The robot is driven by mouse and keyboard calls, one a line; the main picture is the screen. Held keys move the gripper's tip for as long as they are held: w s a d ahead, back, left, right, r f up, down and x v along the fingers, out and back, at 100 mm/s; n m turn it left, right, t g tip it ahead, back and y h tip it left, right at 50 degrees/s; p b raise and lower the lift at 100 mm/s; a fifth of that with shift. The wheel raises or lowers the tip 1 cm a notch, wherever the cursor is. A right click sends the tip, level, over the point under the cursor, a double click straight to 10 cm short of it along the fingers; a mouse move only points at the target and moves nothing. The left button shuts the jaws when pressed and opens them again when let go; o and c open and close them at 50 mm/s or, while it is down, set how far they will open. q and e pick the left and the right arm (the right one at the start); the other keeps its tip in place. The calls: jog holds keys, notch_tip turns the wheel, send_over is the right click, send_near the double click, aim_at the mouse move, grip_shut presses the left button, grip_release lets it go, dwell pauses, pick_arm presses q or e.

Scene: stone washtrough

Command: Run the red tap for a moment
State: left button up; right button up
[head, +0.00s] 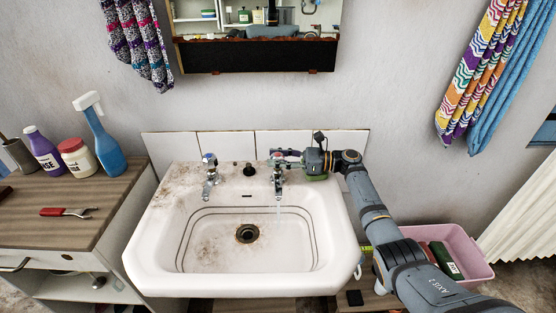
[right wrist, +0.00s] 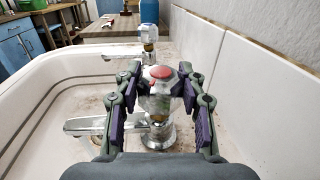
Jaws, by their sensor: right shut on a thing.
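The red tap (head: 278,178) stands at the back right of the white sink. In the right wrist view its chrome handle with a red cap (right wrist: 161,72) sits between my purple-padded fingers. My right gripper (head: 285,157) reaches in from the right and is shut on that handle; it also shows in the right wrist view (right wrist: 160,78). My left gripper is not in view.
The stained sink (head: 150,262) has a dark drain (head: 247,233). A wooden counter (head: 100,203) at left carries a blue spray bottle (head: 103,140), other bottles and a red-handled tool (head: 66,212). A pink tub (head: 470,255) stands at right. A mirror (head: 255,60) hangs above.

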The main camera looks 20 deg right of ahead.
jog(key=shift+f, duration=0.15)
jog(key=o, duration=1.2)
jog(key=shift+c, duration=0.2)
jog(key=v, duration=1.2)
